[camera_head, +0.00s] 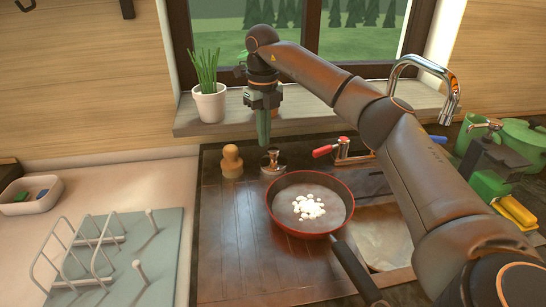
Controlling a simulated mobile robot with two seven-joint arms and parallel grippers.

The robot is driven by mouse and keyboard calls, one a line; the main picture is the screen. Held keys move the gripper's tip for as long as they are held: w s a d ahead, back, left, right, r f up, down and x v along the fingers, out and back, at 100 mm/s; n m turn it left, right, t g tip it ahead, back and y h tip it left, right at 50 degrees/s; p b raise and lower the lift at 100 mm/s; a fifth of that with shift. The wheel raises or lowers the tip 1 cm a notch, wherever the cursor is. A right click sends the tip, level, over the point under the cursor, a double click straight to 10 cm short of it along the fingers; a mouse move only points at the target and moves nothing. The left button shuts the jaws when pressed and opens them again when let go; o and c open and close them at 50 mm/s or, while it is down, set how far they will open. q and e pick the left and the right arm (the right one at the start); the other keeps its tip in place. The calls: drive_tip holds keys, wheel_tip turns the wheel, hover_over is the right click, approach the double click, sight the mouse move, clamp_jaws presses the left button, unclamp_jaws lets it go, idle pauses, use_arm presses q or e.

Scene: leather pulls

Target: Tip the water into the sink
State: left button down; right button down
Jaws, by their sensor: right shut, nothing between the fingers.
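A red-rimmed pan (290,224) with a grey inside sits on the dark ribbed drainboard (235,255), at the left edge of the sink. White blobs (309,206) lie in its middle; I cannot make out clear water. Its black handle (352,268) points to the lower right, over the sink side. The sink basin (383,236) is partly hidden by my right arm and the pan. My right gripper (263,138) points down behind the pan, above the back of the counter near the windowsill. It is shut and empty, apart from the pan. My left gripper is out of view.
A wooden knobbed object (231,161) and a metal knobbed item (272,160) stand behind the pan. A red-handled tap part (326,151) and a chrome faucet (433,70) are near the sink. A potted plant (209,103) sits on the sill; a dish rack (125,255) stands left.

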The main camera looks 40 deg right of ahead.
wheel_tip(320, 180, down, 10)
drive_tip(key=shift+s+f, duration=0.1)
drive_tip(key=shift+s, duration=0.05)
drive_tip(key=shift+s+r, duration=0.2)
drive_tip(key=shift+s, duration=0.45)
drive_tip(key=shift+s+r, duration=0.15)
drive_tip(key=shift+s, duration=1.15)
